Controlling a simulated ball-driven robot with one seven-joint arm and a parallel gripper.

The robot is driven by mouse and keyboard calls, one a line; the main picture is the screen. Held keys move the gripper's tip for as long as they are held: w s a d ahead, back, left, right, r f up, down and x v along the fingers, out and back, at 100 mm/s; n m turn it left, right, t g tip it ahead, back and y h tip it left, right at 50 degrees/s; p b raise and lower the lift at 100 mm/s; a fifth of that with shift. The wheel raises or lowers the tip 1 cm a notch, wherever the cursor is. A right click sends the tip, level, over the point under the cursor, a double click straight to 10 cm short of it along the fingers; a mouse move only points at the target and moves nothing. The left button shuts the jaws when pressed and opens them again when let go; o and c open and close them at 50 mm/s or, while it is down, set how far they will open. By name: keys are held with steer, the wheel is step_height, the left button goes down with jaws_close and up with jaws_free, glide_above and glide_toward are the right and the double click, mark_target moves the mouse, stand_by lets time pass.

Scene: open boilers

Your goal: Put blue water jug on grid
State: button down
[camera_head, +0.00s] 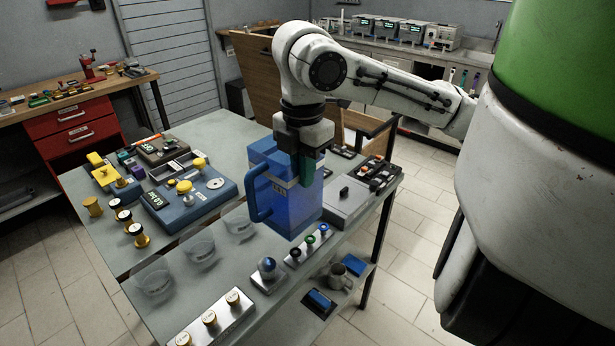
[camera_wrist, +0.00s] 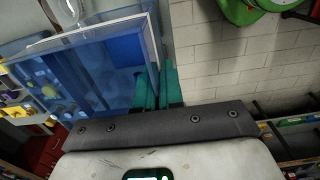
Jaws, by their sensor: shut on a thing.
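The blue water jug (camera_head: 290,205) is a see-through blue, box-shaped container with a handle on its left side. My gripper (camera_head: 306,168) is shut on the jug's upper right edge and holds it roughly upright over the right part of the work table. In the wrist view the jug (camera_wrist: 100,65) fills the upper left, and the teal fingers of my gripper (camera_wrist: 157,88) are at its wall. The jug hides part of the table behind it. I cannot make out a grid for certain in either view.
The table (camera_head: 215,285) bears clear cups (camera_head: 200,250), a blue device (camera_head: 188,198) with yellow knobs, a grey device (camera_head: 350,206) right of the jug, and metal racks (camera_head: 215,318) at the front. A metal mug (camera_head: 340,277) stands lower down. A red-drawer bench (camera_head: 75,135) is at left.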

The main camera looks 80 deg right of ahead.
steer(key=d+f, duration=0.6)
steer(key=shift+w+d+f, duration=0.2)
steer(key=shift+d+f, duration=0.15)
steer(key=shift+d, duration=0.05)
steer(key=shift+d+f+p, duration=0.2)
steer(key=shift+f+p, duration=0.15)
steer(key=shift+f, duration=1.4)
steer(key=shift+f, duration=0.15)
steer(key=c, duration=1.3)
jaws_free()
steer(key=shift+o, duration=0.2)
